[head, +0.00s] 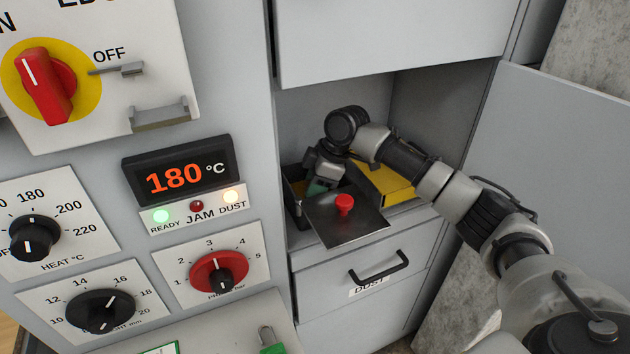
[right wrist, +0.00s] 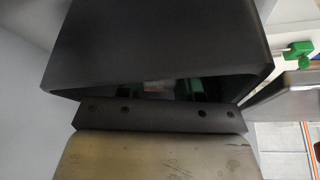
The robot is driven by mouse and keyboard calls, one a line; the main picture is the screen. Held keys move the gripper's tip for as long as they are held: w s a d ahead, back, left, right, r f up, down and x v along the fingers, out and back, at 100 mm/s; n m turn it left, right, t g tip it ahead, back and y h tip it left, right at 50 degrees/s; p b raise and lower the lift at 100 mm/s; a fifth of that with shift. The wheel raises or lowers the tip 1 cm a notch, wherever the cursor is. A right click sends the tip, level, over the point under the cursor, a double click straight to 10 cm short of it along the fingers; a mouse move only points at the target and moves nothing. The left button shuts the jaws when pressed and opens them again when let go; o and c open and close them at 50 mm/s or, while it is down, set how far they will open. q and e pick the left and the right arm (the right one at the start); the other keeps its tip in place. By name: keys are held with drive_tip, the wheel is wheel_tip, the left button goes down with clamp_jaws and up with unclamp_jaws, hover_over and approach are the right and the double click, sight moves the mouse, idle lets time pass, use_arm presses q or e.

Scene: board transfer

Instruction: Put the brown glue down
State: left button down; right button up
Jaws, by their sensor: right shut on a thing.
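My right gripper (head: 320,184) reaches into the open cabinet compartment, down into the mouth of a dark open-topped box (head: 296,205). In the right wrist view the dark box (right wrist: 160,45) fills the middle, and the green fingers of my right gripper (right wrist: 158,88) show in its shadowed opening. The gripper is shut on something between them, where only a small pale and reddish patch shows. I cannot make out brown glue in either view, so its colour and shape are hidden. My left gripper is not in view.
A dark metal lid (head: 345,222) with a red knob (head: 344,203) lies in front of the box. A yellow box (head: 386,183) stands to the right. The open cabinet door (head: 560,130) is at the right. A drawer with a black handle (head: 379,270) is below.

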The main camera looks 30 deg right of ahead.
drive_tip(key=o, duration=1)
drive_tip(key=v, duration=0.8)
drive_tip(key=shift+w+r+b, duration=0.1)
drive_tip(key=shift+r+b, duration=0.25)
drive_tip(key=shift+b, duration=0.05)
drive_tip(key=shift+f, duration=0.1)
